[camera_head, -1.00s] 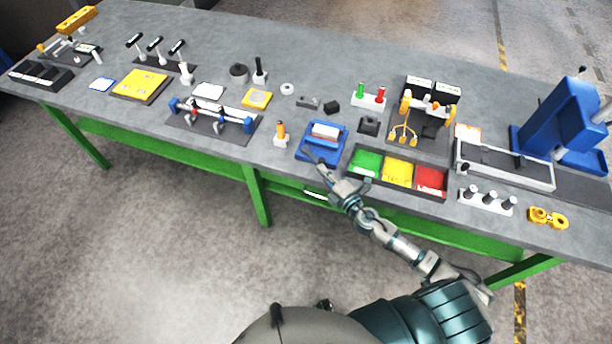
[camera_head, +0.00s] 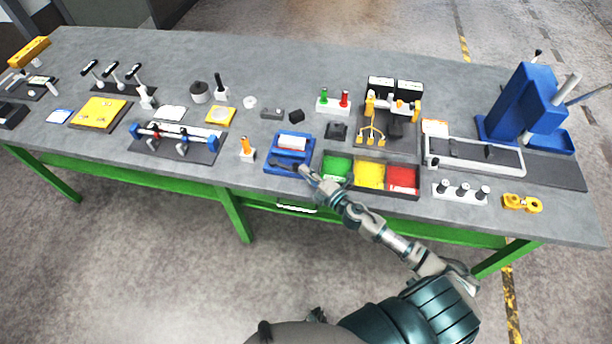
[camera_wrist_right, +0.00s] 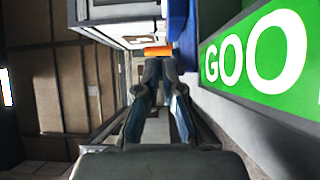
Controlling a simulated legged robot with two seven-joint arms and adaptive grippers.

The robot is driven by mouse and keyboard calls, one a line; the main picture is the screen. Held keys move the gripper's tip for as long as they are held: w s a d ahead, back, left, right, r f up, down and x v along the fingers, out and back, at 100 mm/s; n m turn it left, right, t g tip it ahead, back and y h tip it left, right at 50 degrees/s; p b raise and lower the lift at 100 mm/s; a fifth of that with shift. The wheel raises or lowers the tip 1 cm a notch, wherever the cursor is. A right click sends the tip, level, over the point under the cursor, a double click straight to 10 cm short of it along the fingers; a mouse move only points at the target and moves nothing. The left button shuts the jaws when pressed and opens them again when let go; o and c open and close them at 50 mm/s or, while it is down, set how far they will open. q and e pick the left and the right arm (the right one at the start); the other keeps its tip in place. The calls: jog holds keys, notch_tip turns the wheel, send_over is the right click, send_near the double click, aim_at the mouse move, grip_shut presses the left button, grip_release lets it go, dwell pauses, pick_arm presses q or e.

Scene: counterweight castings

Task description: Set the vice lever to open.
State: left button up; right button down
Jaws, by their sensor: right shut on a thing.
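The blue vice (camera_head: 274,156) stands near the front edge of the bench, with a white block (camera_head: 292,142) between its jaws. A dark lever (camera_head: 284,166) lies across its front side, roughly level in the picture. My right gripper (camera_head: 304,171) reaches in from the lower right and is shut at the lever's right end. In the right wrist view its two fingers (camera_wrist_right: 158,75) are closed together; what lies between them is mostly hidden there. I cannot read any open mark on the vice. My left gripper is not in view.
The green, yellow and red bins (camera_head: 370,174) stand close right of my gripper. An orange-topped piece (camera_head: 247,147) stands left of the vice. Small dark blocks (camera_head: 337,131) lie behind. A blue press (camera_head: 525,105) stands far right. Bare bench shows behind the vice.

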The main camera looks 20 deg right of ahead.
jog(key=shift+w+r, duration=0.1)
jog(key=shift+w, duration=0.05)
jog(key=shift+a, duration=0.15)
jog(key=shift+s+a+r, duration=0.2)
jog(key=shift+a+r, duration=0.2)
jog(key=shift+r, duration=0.05)
jog(key=shift+d, duration=0.1)
jog(key=shift+w+d, duration=0.15)
jog(key=shift+w+d+f, duration=0.15)
jog(key=shift+w+d, duration=0.1)
jog(key=shift+d, duration=0.2)
jog(key=shift+w+d+f, duration=0.1)
jog(key=shift+w+d, duration=0.1)
jog(key=shift+a, duration=0.1)
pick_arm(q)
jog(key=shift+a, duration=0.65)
